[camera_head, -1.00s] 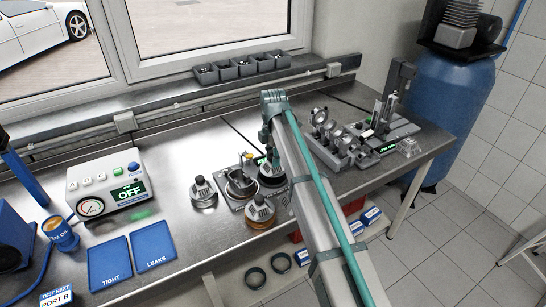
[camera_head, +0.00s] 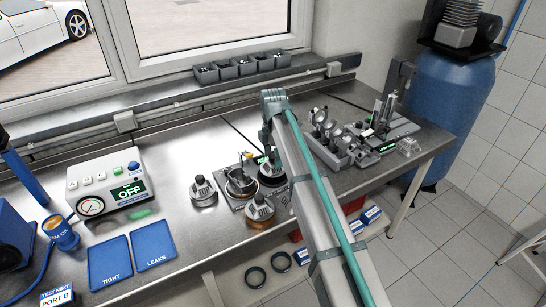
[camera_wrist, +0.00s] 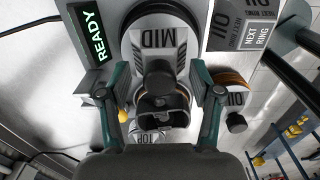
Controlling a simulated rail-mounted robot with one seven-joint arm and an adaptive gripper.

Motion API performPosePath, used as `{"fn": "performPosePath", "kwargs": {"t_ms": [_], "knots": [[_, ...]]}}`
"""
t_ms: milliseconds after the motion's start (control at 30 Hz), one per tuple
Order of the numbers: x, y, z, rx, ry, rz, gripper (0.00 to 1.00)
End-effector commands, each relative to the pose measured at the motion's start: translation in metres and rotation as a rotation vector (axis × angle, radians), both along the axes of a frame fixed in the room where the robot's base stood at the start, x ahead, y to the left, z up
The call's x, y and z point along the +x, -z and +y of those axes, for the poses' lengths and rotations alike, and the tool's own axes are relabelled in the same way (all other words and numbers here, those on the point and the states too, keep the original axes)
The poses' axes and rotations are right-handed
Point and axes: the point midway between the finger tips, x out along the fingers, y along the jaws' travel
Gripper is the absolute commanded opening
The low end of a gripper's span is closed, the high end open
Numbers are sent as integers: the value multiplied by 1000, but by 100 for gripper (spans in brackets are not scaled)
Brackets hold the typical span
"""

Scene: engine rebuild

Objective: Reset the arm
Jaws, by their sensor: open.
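My arm reaches over the bench in the head view, with its gripper end mostly hidden behind the arm near the ring stations. In the wrist view my gripper (camera_wrist: 161,88) is open. Its two green fingers stand apart on either side of a dark knob (camera_wrist: 158,80) in front of the MID label (camera_wrist: 160,40). I cannot tell whether the fingers touch anything. The TOP label (camera_wrist: 152,138) shows just below, partly hidden, and an OIL station (camera_wrist: 235,98) with a dark knob is at the right.
A READY display (camera_wrist: 90,38) stands at the left in the wrist view. On the bench are a tester reading OFF (camera_head: 107,188), blue TIGHT (camera_head: 110,263) and LEAKS (camera_head: 154,249) mats, and a gauge rack (camera_head: 335,145).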

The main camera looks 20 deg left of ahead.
Motion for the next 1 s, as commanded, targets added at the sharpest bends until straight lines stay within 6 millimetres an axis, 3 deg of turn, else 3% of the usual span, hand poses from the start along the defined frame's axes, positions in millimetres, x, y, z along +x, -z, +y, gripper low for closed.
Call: {"fn": "performPosePath", "kwargs": {"t_ms": [67,667,1000], "knots": [[0,0,0,0,0,0,81],[0,0,0,0,0,0,81],[0,-16,0,0,0,0,81]]}}
